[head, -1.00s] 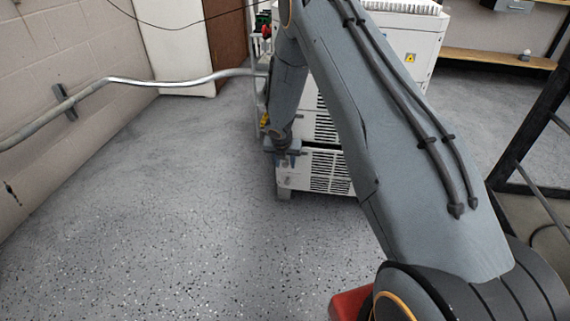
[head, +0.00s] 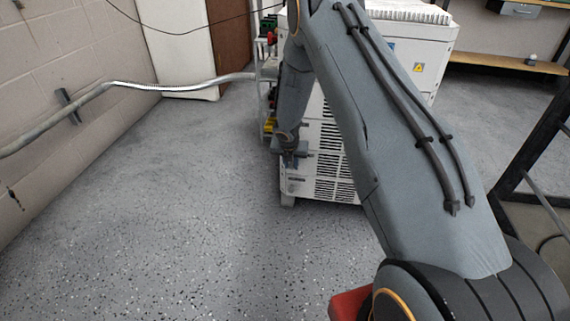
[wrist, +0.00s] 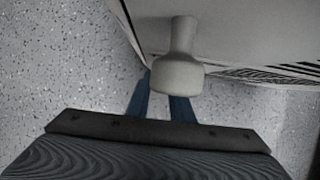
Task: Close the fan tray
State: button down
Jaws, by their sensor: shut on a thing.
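The white cabinet (head: 432,42) stands at centre right in the head view, partly hidden by my arm. Its low louvred front (head: 335,190), which looks like the fan tray, faces me near the floor. My gripper (head: 290,158) is at the upper left of that front. In the wrist view a pale, rounded knob (wrist: 178,72) stands out from a white face (wrist: 235,30). My gripper's blue fingers (wrist: 162,90) reach to it and are shut on it; their tips are partly hidden behind the knob. How far out the tray stands is hard to tell.
The speckled grey floor (head: 150,220) is clear at left and in front. A bent grey pipe (head: 130,84) runs from the left wall toward the cabinet. A dark metal frame (head: 530,150) stands at the right edge, with a wooden shelf (head: 505,60) behind.

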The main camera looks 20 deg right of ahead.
jog(key=shift+w+d+r, duration=0.1)
jog(key=shift+w+d, duration=0.15)
jog(key=shift+d, duration=0.1)
jog(key=c, duration=1.6)
grip_release()
jog(key=shift+a, duration=0.2)
jog(key=shift+s+a+r, duration=0.1)
jog(key=shift+a+r, duration=0.05)
jog(key=v, duration=0.3)
jog(key=shift+s+p, duration=0.2)
jog(key=shift+p, duration=0.15)
jog(key=shift+s+a+b, duration=0.7)
jog(key=shift+s+a, duration=0.15)
jog(key=shift+s, duration=0.85)
jog(key=shift+s+a+b, duration=0.7)
jog(key=shift+s+a, duration=0.1)
jog(key=shift+s, duration=0.95)
jog(key=shift+s+a+b, duration=0.7)
jog(key=shift+s+a, duration=0.15)
jog(key=shift+s, duration=0.85)
